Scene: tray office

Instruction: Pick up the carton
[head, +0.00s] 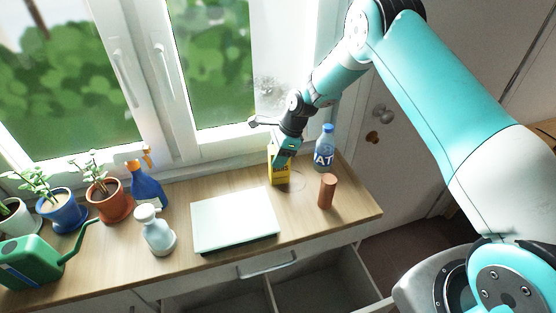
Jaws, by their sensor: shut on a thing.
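The carton (275,175) is a small yellow box with dark lettering. It stands upright near the back right of the wooden counter, close to the window. My gripper (284,157) reaches down from above and is shut on the carton's upper part. The gripper hides some of the carton's top and right side. I cannot tell whether the carton's base touches the counter.
A blue-capped bottle (325,148) and a brown cylinder (327,191) stand to the carton's right. A pale tray (235,220) lies at front left. An open drawer (320,283) juts out below.

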